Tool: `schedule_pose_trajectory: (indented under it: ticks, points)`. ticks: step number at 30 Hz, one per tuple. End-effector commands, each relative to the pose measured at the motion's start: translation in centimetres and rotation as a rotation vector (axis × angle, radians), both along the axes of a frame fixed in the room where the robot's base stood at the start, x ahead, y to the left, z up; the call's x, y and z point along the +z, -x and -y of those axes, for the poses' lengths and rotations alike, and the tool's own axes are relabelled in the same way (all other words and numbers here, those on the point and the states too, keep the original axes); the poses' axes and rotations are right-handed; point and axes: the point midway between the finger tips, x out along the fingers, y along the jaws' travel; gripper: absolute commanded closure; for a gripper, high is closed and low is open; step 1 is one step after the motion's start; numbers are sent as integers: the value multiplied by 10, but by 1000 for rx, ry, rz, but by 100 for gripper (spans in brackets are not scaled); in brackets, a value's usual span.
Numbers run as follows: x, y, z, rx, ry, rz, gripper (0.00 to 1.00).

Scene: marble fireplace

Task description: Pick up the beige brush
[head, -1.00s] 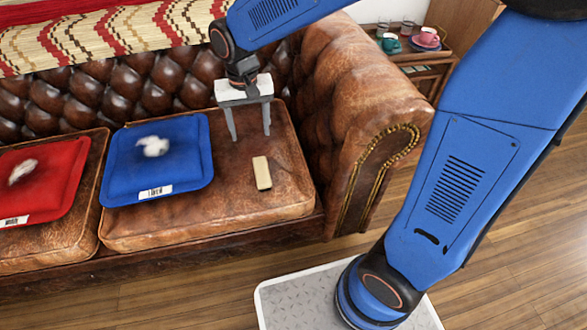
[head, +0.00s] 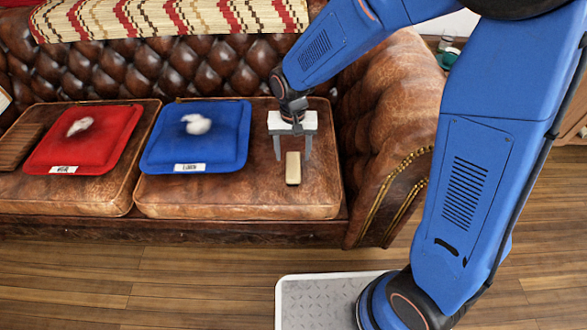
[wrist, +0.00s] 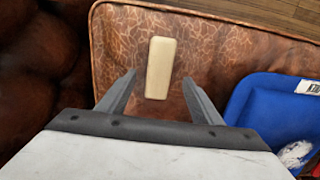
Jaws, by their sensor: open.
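The beige brush (head: 293,168) is a small pale block lying on the right seat cushion (head: 240,200) of the brown leather sofa, to the right of the blue cushion. My gripper (head: 293,158) is open and empty, pointing down just behind the brush in the head view. In the wrist view the brush (wrist: 160,68) lies lengthwise ahead of my gripper (wrist: 158,78), roughly in line with the gap between the fingers. Its near end reaches about level with the fingertips. I cannot tell the exact height of the fingertips above the seat.
A blue cushion (head: 200,145) and a red cushion (head: 98,145), each with a white fluffy item and a label, lie to the left. The sofa's armrest (head: 395,150) rises on the right. The tufted backrest (head: 150,72) stands behind. The seat around the brush is clear.

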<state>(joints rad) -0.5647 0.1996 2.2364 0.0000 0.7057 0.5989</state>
Motion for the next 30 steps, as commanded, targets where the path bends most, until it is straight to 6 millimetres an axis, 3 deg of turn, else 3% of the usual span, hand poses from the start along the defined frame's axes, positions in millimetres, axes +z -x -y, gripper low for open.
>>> schedule_pose_trajectory:
  ticks: [8, 18, 28, 29, 30]
  points:
    - [-19, 0, 1, 0, 1, -2, 41]
    - [-60, -1, 2, 0, 2, -2, 41]
    - [-66, -2, 1, 0, 0, 1, 41]
    - [-66, -2, 2, 0, 0, 0, 43]
    - [-66, -2, 1, 0, 0, 0, 53]
